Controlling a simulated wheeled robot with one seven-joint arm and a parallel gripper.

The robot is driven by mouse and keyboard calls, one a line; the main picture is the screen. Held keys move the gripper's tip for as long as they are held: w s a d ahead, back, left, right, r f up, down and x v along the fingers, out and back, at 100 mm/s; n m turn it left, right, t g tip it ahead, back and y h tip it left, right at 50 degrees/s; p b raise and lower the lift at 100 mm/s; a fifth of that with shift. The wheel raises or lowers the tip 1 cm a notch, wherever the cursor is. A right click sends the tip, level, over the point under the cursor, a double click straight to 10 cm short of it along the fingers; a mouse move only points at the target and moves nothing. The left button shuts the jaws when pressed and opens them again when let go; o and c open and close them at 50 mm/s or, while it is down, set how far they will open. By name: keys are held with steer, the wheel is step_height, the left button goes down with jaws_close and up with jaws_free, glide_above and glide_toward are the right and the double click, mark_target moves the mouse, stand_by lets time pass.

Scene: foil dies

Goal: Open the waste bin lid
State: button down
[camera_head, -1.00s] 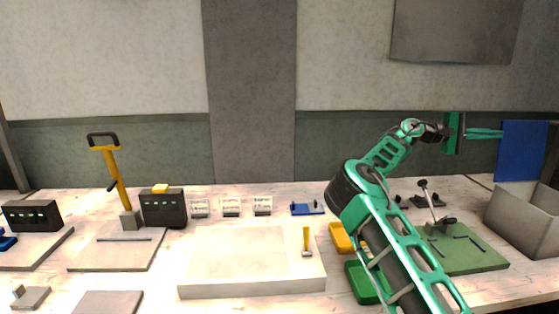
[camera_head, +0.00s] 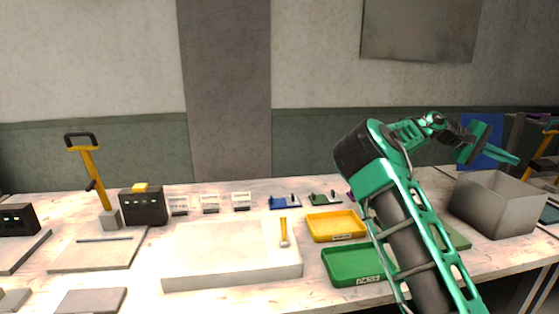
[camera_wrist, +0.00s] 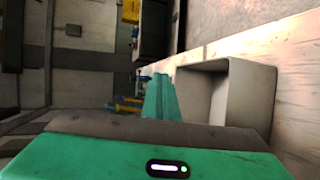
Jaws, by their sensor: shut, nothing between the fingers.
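A grey open-topped box (camera_head: 488,212), which looks like the waste bin, stands at the right end of the bench. In the wrist view the closed fingers (camera_wrist: 160,90) lie beside the box (camera_wrist: 245,95), whose open top shows. I cannot tell whether the fingers touch the panel.
A yellow tray (camera_head: 338,228) and a green tray (camera_head: 345,262) lie left of my arm, near a white slab (camera_head: 230,270) with a small yellow-handled tool. A yellow-handled press (camera_head: 92,175) stands farther left. My forearm hides part of a green mat (camera_head: 458,239).

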steer(key=s+a+f+m+t+y, duration=0.1)
steer(key=s+a+f+y, duration=0.1)
steer(key=s+f+y, duration=0.5)
steer(key=s+a+f+m+y, duration=0.15)
steer(key=s+f, duration=0.35)
steer(key=s, duration=0.5)
steer(key=s+a+f+t+y, duration=0.1)
steer(key=s+a+y, duration=0.1)
steer(key=s+a, duration=0.5)
steer(key=s+a+f+t+y, duration=0.2)
steer(key=s+a, duration=0.5)
steer(key=a, duration=0.8)
steer(key=shift+m+y, duration=0.35)
steer(key=shift+y, duration=0.1)
steer(key=c, duration=2.3)
jaws_free()
steer(key=s+a+f, duration=0.1)
steer(key=s+a, duration=0.5)
steer(key=a, duration=0.1)
steer(key=shift+a+f+t, duration=0.2)
steer(key=shift+a+t, duration=0.1)
steer(key=shift+t, duration=0.1)
steer(key=o, duration=0.5)
steer(key=shift+s+a, duration=0.15)
steer(key=shift+s, duration=0.1)
steer(key=shift+c, duration=0.2)
